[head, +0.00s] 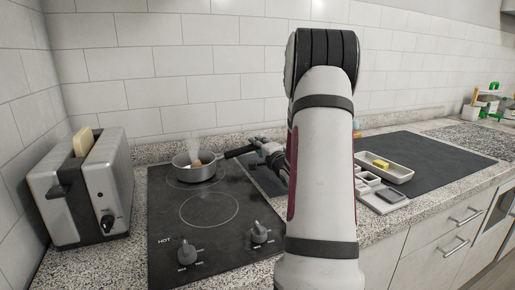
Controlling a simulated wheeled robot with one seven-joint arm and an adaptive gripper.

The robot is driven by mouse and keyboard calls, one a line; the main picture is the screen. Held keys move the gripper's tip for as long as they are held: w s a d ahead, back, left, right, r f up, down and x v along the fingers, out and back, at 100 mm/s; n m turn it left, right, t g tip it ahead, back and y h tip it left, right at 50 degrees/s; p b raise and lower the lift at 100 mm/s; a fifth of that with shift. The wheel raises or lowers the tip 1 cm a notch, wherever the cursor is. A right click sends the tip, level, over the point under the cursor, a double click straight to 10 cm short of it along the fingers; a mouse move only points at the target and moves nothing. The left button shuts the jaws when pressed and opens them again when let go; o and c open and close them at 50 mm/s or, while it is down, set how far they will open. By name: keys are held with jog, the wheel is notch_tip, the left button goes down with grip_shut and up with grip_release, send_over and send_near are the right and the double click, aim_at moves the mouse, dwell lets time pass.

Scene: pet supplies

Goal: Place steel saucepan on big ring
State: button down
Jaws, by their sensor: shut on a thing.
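The steel saucepan (194,172) is upright over the back ring (222,177) of the black cooktop, with steam above it and something brown inside. I cannot tell whether its base touches the glass. The back ring shows as a thin line around the pan and looks the bigger of the two. The front ring (209,209) is bare. My gripper (260,150) comes in from the right and is shut on the saucepan's black handle (238,152). My arm hides part of the counter behind it.
A toaster (83,190) with bread stands left of the cooktop (165,235). Two knobs (188,251) are at its front. Right of my arm are a dish with a yellow block (383,171), a compartmented tray (378,196) and a dark mat (440,160). A tiled wall is behind.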

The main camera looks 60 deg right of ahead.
jog(key=shift+r, duration=0.15)
jog(key=c, duration=1.4)
grip_release()
